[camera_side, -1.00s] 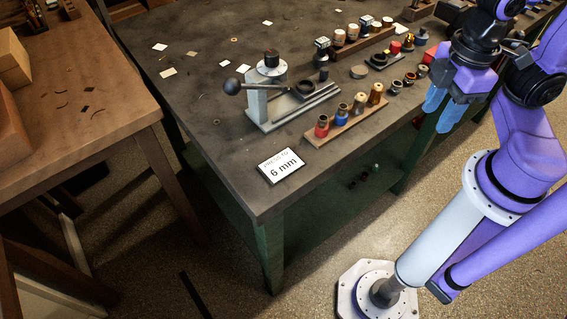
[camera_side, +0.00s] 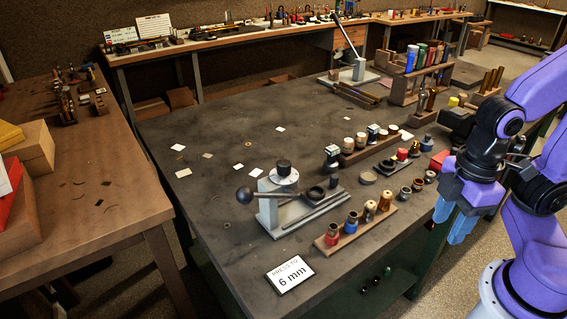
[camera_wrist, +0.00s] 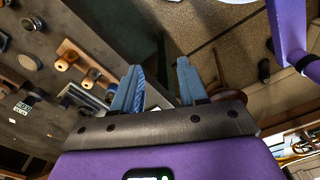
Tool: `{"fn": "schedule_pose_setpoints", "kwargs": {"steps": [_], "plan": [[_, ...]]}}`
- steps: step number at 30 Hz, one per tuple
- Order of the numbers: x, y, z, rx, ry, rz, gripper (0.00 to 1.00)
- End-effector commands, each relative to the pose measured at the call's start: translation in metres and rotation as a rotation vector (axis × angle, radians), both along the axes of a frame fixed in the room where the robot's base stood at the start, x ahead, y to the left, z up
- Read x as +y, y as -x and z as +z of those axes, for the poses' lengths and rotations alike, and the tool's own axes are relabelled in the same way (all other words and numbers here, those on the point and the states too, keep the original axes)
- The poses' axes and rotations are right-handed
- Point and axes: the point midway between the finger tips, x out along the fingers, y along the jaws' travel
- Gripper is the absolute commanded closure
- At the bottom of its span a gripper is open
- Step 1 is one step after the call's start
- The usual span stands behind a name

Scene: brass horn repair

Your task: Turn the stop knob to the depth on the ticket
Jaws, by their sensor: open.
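The small bench press (camera_side: 268,207) stands near the middle of the dark bench in the side view. A black knob (camera_side: 284,166) sits on top of it above a pale round dial; marks on the dial are too small to read. A lever with a dark ball (camera_side: 244,195) sticks out to the left. The ticket (camera_side: 290,274) lies at the bench's front and reads "PRESS TO 6 mm". My gripper (camera_side: 451,219) hangs at the bench's right edge, well right of the press, open and empty. Its two blue fingers (camera_wrist: 158,70) show apart in the wrist view, with floor between them.
A wooden rack (camera_side: 355,226) with several coloured pegs stands just right of the press. Another rack (camera_side: 367,147) and small loose parts lie behind it. A lever tool (camera_side: 359,70) stands at the back. The bench left of the press is mostly clear, with scattered paper scraps.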

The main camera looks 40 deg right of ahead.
Motion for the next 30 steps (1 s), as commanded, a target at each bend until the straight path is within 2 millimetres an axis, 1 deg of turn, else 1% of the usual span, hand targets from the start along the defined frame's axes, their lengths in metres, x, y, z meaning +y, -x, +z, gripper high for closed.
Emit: {"fn": "schedule_pose_setpoints", "kwargs": {"steps": [14,16,19,20,23,26,30], "plan": [[0.000,0.000,0.000,0.000,0.000,0.000,0.57],[0.000,0.000,0.000,0.000,0.000,0.001,0.44],[0.005,-0.006,0.004,-0.001,0.000,0.026,0.44],[0.009,-0.009,0.006,-0.001,0.001,0.045,0.44],[0.026,-0.028,0.020,-0.006,0.003,0.146,0.44],[0.048,-0.057,0.038,-0.009,0.008,0.293,0.44],[0.076,-0.099,0.065,-0.012,0.015,0.521,0.44]]}}
